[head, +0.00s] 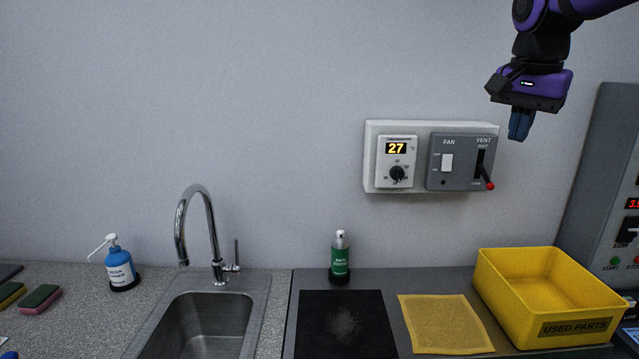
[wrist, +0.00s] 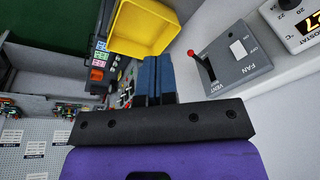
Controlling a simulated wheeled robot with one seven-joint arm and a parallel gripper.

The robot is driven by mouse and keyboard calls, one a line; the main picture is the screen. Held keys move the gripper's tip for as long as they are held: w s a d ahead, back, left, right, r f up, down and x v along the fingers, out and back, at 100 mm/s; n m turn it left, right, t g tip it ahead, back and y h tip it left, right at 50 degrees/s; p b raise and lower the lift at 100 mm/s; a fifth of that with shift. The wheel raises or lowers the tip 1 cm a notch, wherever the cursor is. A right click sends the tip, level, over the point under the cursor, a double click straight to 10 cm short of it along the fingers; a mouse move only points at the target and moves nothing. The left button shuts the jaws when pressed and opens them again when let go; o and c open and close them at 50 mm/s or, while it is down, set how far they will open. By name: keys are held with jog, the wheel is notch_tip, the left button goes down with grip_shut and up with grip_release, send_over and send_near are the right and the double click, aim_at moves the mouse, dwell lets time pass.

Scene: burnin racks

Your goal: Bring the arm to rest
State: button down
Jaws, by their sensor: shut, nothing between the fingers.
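My gripper (head: 520,125) hangs at the upper right of the head view, pointing down, with its blue fingers together and nothing between them. It is in the air, above the yellow bin and to the right of the wall control panel, touching nothing I can see. In the wrist view the blue fingers (wrist: 157,78) lie side by side. My purple and black arm comes in from the top right corner of the head view.
The wall panel (head: 430,128) has a thermostat reading 27, a fan switch and a red-knobbed vent lever (head: 488,180). A yellow used-parts bin (head: 515,300) stands below my gripper. A grey machine (head: 610,190) is at right. Left are a sink (head: 200,320), faucet (head: 205,225) and blue bottle (head: 119,268).

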jog(key=s+f+n+t, duration=0.1)
jog(key=s+f+n, duration=0.2)
jog(key=s, duration=0.4)
jog(key=s+a+f+n+t, duration=0.1)
jog(key=s+f+n, duration=0.2)
jog(key=s, duration=0.4)
jog(key=s+a+f+n+t+y, duration=0.1)
jog(key=s+f+n, duration=0.2)
jog(key=s, duration=0.4)
jog(key=shift+f+n, duration=0.3)
jog(key=shift+f, duration=0.35)
